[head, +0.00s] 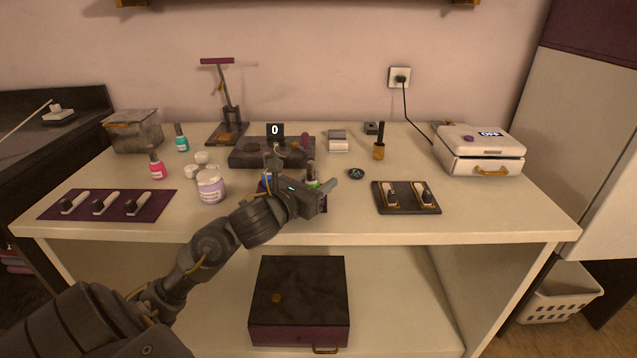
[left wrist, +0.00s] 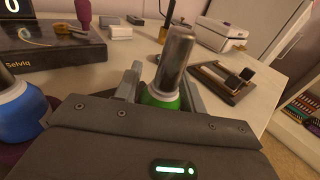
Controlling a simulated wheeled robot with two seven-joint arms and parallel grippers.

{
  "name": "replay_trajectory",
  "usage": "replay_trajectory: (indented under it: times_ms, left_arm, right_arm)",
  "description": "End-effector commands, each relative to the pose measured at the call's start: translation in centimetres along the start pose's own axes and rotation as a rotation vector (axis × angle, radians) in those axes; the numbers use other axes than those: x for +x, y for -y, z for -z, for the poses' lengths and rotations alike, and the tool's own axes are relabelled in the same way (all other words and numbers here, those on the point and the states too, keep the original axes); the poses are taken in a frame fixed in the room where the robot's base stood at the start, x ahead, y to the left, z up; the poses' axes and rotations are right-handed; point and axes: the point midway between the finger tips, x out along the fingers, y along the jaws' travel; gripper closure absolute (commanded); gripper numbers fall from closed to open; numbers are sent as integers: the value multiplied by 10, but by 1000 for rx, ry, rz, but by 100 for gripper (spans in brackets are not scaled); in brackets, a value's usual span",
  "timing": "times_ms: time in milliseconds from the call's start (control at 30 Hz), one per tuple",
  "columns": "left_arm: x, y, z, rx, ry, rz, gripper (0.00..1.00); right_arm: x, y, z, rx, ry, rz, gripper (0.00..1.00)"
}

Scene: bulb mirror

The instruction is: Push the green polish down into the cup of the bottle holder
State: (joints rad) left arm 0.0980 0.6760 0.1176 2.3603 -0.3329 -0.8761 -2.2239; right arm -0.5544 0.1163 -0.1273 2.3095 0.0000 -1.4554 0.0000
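The green polish (left wrist: 160,97) has a grey metallic cap (left wrist: 176,48) and stands between the two fingers of my left gripper (left wrist: 160,88), which sit close on both sides of it. In the head view my left gripper (head: 332,187) is at the front middle of the table, and the green polish (head: 312,182) shows just behind it. The bottle holder (head: 264,186) is a dark purple piece mostly hidden by my gripper. A blue bottle (left wrist: 18,105) stands at the left in the left wrist view. The cup and the polish's base are hidden. My right gripper is not in view.
A dark station (head: 265,158) with a "0" display is behind. A small dark dish (head: 356,174) and an amber bottle (head: 379,150) are to the right, with a two-slot tray (head: 406,207) nearer. A white jar (head: 211,188) is to the left.

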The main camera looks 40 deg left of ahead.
Motion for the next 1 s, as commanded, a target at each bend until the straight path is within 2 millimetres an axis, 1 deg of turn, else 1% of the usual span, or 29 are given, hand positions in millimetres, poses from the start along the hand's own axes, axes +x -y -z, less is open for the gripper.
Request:
replay_trajectory:
  times_ms: [33,100,367,467,567,633,767,800,900,1000]
  left_arm:
    - [0,1,3,1,-7,1,53]
    - [0,1,3,1,-7,2,44]
    - [0,1,5,2,-11,2,43]
    - [-4,1,6,2,-13,2,43]
    - [-16,1,6,6,-15,2,43]
    - [-30,2,6,7,-15,4,43]
    - [-58,2,3,3,-12,2,43]
    - [-60,2,-4,-8,-15,6,43]
    - [-68,3,-6,-12,-14,10,43]
    - [-77,2,-6,-9,-11,4,43]
  right_arm:
    - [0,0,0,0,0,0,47]
    - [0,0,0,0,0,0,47]
    - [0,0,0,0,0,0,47]
    - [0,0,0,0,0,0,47]
    - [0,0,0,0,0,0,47]
    - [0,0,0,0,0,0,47]
    - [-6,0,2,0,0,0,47]
    - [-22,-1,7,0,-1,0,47]
    - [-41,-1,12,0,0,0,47]
    - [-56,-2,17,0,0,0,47]
